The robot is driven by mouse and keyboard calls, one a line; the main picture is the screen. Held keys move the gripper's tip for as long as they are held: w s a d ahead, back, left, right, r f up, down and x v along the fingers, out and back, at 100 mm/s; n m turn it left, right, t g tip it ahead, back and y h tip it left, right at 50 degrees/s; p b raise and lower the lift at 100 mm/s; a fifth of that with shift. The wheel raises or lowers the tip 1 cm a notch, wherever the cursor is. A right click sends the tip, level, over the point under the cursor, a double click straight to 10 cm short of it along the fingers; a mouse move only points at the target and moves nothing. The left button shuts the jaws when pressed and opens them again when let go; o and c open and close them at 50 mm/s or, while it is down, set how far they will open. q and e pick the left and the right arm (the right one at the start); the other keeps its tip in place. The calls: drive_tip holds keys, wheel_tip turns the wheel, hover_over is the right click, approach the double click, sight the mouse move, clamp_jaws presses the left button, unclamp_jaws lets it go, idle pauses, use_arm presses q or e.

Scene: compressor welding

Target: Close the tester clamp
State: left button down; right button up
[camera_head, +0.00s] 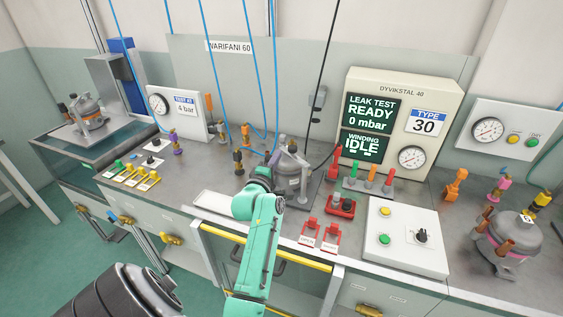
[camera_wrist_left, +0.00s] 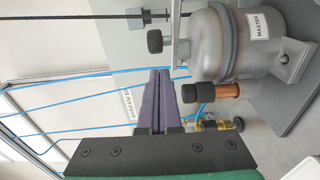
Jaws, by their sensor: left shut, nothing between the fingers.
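My left gripper (camera_wrist_left: 160,72) shows in the left wrist view with its two purple fingers together and nothing between them. In the head view, my green left arm reaches the middle of the bench, and its gripper end (camera_head: 261,172) is just left of a grey compressor (camera_head: 291,172). In the left wrist view this compressor (camera_wrist_left: 212,45) carries a MASTER label, and the fingertips look apart from it. A metal bar with a black knob (camera_wrist_left: 155,41), possibly part of the tester clamp, stands beside it. Whether the clamp is open is unclear. My right gripper is not in view.
The leak test panel (camera_head: 388,125) reads READY, 0 mbar, and IDLE. Red switches (camera_head: 320,235) and a white button box (camera_head: 405,240) lie right of my arm. Another compressor (camera_head: 510,240) stands at far right. Blue hoses (camera_head: 247,80) hang behind the gripper. A yellow rail (camera_head: 225,234) runs along the front.

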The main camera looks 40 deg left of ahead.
sight(284, 152)
use_arm(q)
drive_tip(key=shift+w+d, duration=0.5)
drive_tip(key=shift+w, duration=0.4)
drive_tip(key=shift+s+a, duration=0.1)
drive_tip(key=shift+w+a+r+m+t+h+b, duration=0.1)
drive_tip(key=shift+w+a+m+t+h+b, duration=0.1)
drive_tip(key=shift+w+m+h+b, duration=0.25)
drive_tip(key=shift+w+a+m+t+h+b, duration=0.15)
drive_tip(key=shift+w+a+m+h, duration=0.1)
drive_tip(key=shift+w+h, duration=0.3)
drive_tip(key=shift+d, duration=0.15)
